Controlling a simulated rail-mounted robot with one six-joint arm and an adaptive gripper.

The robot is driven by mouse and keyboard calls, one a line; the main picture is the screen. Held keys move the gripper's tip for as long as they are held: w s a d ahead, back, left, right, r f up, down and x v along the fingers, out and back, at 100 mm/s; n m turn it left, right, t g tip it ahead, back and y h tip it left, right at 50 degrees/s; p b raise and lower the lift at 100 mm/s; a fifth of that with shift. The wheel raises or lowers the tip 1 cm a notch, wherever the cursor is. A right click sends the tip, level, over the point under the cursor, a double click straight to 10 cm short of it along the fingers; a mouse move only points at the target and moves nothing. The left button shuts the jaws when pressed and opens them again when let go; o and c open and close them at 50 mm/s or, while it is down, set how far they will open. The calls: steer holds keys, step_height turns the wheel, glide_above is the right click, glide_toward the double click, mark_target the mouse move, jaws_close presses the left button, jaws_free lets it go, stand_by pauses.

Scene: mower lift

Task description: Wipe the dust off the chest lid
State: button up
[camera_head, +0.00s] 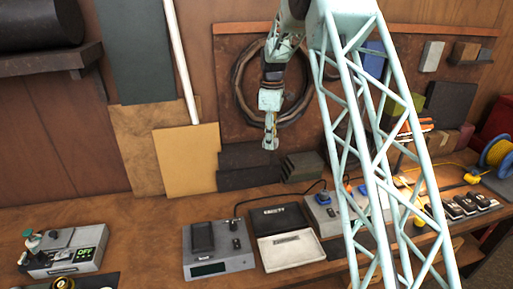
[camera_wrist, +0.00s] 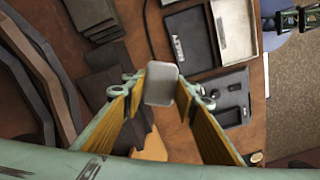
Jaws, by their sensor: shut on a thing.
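My gripper (camera_head: 270,142) hangs in front of the wall, above the back of the workbench. In the wrist view my gripper (camera_wrist: 160,95) has its yellow-lined fingers on either side of a small grey rounded block (camera_wrist: 161,82), and is shut on it. I cannot tell what the block is made of. In the head view the block is too small to make out clearly. I cannot pick out a chest lid or dust for certain. A red box (camera_head: 497,117) stands at the far right edge, partly cut off.
The wooden bench (camera_head: 140,238) carries a grey device (camera_head: 217,262), a black tray (camera_head: 277,217) and a pale tray (camera_head: 291,252). A green-lit box (camera_head: 70,250) is at the left. A yellow cable reel (camera_head: 496,153) is at the right. My lattice arm hides part of the bench.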

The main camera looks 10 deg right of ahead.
steer(key=s+d+r+m+p, duration=0.1)
steer(key=s+d+r+p, duration=0.1)
steer(key=d+r, duration=0.5)
steer(key=s+d+r+p, duration=0.3)
steer(key=d+r, duration=0.5)
steer(key=d, duration=0.4)
steer(key=shift+s+d+r+m, duration=0.15)
steer(key=shift+s+d+m, duration=0.1)
steer(key=shift+s+m, duration=0.15)
steer(key=shift+d, duration=0.1)
